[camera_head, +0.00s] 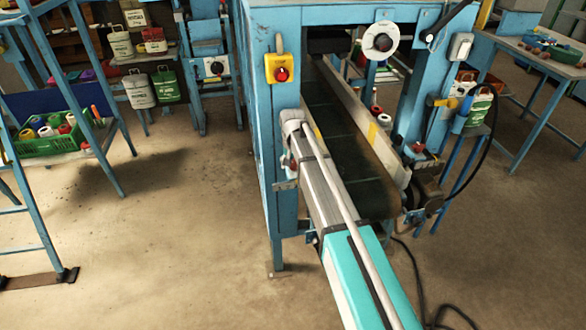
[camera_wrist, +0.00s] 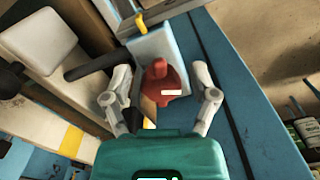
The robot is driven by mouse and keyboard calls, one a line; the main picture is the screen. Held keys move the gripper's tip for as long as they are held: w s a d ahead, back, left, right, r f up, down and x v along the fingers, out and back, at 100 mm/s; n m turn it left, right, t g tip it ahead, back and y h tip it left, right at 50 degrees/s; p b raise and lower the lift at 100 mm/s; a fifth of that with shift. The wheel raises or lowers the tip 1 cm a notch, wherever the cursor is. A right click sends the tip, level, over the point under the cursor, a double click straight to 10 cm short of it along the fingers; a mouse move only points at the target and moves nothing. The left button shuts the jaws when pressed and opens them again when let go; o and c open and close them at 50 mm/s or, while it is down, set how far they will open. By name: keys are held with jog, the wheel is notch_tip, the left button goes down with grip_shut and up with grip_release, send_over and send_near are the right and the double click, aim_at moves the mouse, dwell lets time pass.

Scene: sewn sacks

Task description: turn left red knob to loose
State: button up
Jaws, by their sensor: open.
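The left red knob (camera_wrist: 160,76) shows in the middle of the wrist view, with a pale mark on its lower part. It sits at a blue machine post. My gripper (camera_wrist: 161,72) is open, with one finger to the left of the knob and one to the right. Gaps show between the knob and both fingers. Another red knob (camera_head: 419,148) is on the right side of the machine.
A yellow box with a red button (camera_head: 281,70) is above my arm on the left post. The dark conveyor belt (camera_head: 335,125) lies just right of my arm. In the wrist view a dark rod (camera_wrist: 88,68) is close to the left finger. Open floor lies left.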

dwell(0.3)
grip_shut()
dwell(0.3)
jog(key=shift+d+n, duration=0.15)
jog(key=shift+n, duration=0.9)
jog(key=shift+d+n, duration=0.15)
jog(key=shift+n, duration=0.9)
jog(key=shift+w, duration=0.1)
grip_release()
